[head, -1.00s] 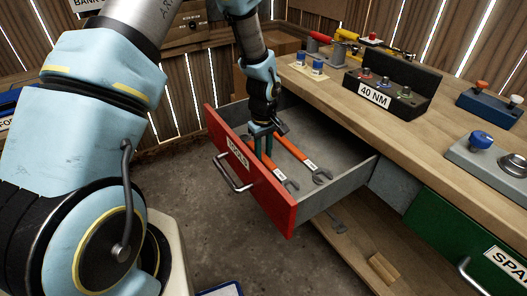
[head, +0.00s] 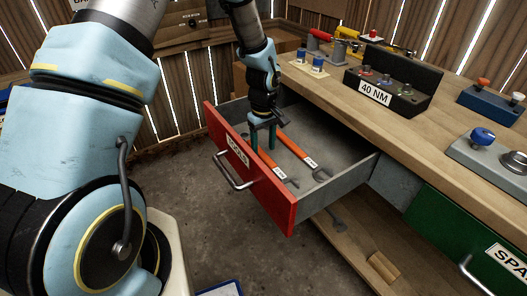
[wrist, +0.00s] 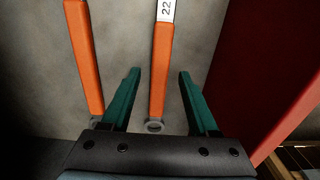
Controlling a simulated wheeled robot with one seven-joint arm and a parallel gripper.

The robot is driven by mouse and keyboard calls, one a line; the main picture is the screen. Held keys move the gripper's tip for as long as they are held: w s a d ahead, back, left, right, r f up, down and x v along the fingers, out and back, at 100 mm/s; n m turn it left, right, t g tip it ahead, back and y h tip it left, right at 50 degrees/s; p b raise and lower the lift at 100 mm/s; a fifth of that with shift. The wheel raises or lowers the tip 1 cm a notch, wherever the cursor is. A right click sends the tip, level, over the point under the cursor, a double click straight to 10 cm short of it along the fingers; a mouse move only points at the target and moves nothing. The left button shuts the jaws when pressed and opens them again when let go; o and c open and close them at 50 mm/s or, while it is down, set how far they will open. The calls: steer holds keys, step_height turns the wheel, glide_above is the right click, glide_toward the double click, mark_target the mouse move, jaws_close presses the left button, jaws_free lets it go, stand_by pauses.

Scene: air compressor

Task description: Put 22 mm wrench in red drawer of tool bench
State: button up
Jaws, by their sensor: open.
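The red drawer (head: 262,190) of the tool bench is pulled open. Two orange-handled wrenches lie on its grey floor. The 22 mm wrench (head: 267,164) is the one nearer the red front; its label "22" shows in the wrist view (wrist: 166,10). The other wrench (head: 294,149) lies beside it, farther from the front, and also shows in the wrist view (wrist: 86,60). My gripper (head: 262,148) points down inside the drawer. Its green fingers are open, and in the wrist view (wrist: 159,73) the 22 mm wrench's handle appears between them, not clasped.
The wooden bench top (head: 425,128) is at the right, with a black "40 NM" stand (head: 392,90) and a blue box (head: 490,105). A green drawer (head: 455,235) is below it. A lower shelf (head: 350,235) holds another tool. Floor is open left of the drawer.

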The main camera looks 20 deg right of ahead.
mark_target(263, 155)
step_height(263, 155, up, 9)
steer(key=b, duration=0.1)
steer(key=shift+f, duration=0.2)
stand_by(0.4)
